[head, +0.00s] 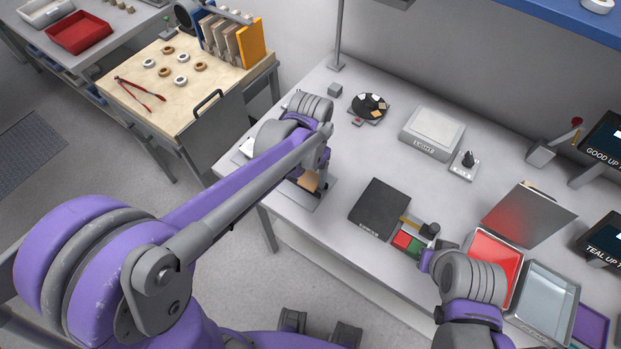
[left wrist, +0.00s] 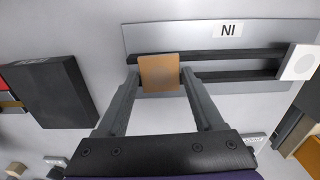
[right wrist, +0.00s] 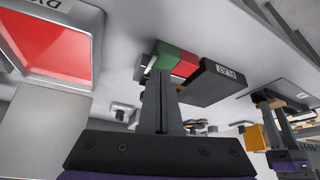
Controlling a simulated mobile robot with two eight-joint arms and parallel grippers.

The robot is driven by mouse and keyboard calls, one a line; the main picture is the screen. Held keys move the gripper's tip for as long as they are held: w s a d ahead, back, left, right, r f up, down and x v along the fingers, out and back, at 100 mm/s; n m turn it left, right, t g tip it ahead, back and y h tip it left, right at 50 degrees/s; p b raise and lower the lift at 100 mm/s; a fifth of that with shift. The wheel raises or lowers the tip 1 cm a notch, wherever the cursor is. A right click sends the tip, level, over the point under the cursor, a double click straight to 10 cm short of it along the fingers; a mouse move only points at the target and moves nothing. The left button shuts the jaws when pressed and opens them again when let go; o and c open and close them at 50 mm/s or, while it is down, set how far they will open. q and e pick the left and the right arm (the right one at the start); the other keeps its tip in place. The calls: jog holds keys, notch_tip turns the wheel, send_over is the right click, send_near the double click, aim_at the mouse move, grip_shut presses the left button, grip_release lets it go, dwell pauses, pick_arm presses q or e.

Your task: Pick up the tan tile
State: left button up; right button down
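The tan tile (left wrist: 159,73) lies across the dark rails of the plate marked NI (left wrist: 135,40) in the left wrist view. My left gripper (left wrist: 159,71) has one finger at each side edge of the tile, very close to it. I cannot tell whether the fingers press on it. In the head view the tan tile (head: 308,181) shows beside my left gripper (head: 320,172), partly hidden by the arm. My right gripper (right wrist: 160,75) has its fingers together and appears empty, near the red and green blocks (right wrist: 173,60).
A dark box (head: 380,208) lies right of the NI plate. A white block (left wrist: 299,62) sits at the rails' right end. The red tray (head: 495,262) and clear tray (head: 545,290) are near my right arm.

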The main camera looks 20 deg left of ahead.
pick_arm(q)
jog(key=c, duration=0.9)
jog(key=shift+r, duration=0.1)
